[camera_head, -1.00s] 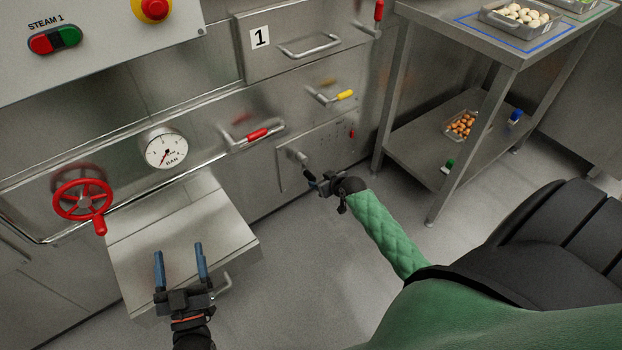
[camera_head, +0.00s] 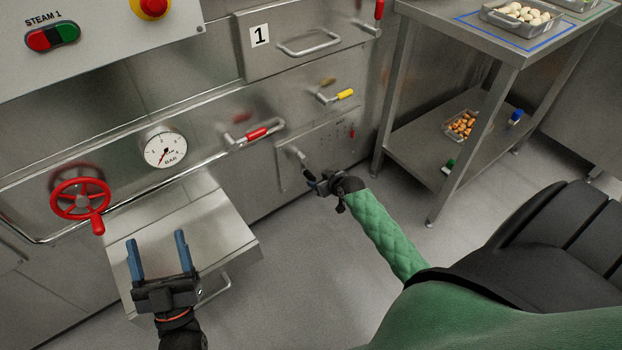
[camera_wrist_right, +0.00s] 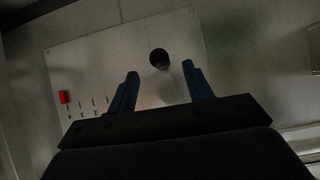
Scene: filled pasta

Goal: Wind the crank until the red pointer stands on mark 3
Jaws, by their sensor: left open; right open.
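The metal plate with the crank (camera_head: 294,152) is low on the machine front in the head view. The wrist view shows the crank's dark round knob (camera_wrist_right: 159,60) between and just beyond my right fingertips, apart from them. The red pointer (camera_wrist_right: 63,97) is at the left end of a row of tick marks (camera_wrist_right: 93,103) there; it shows small in the head view (camera_head: 352,133). The mark numbers are too blurred to read. My right gripper (camera_head: 316,180) is open in front of the crank. My left gripper (camera_head: 157,240) is open and empty over the steel ledge.
A red handwheel (camera_head: 80,199), a pressure gauge (camera_head: 165,147) and red (camera_head: 256,134) and yellow (camera_head: 344,94) handles are on the machine front. The steel ledge (camera_head: 215,235) juts out below the gauge. A steel table (camera_head: 470,45) stands at right; the floor between is clear.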

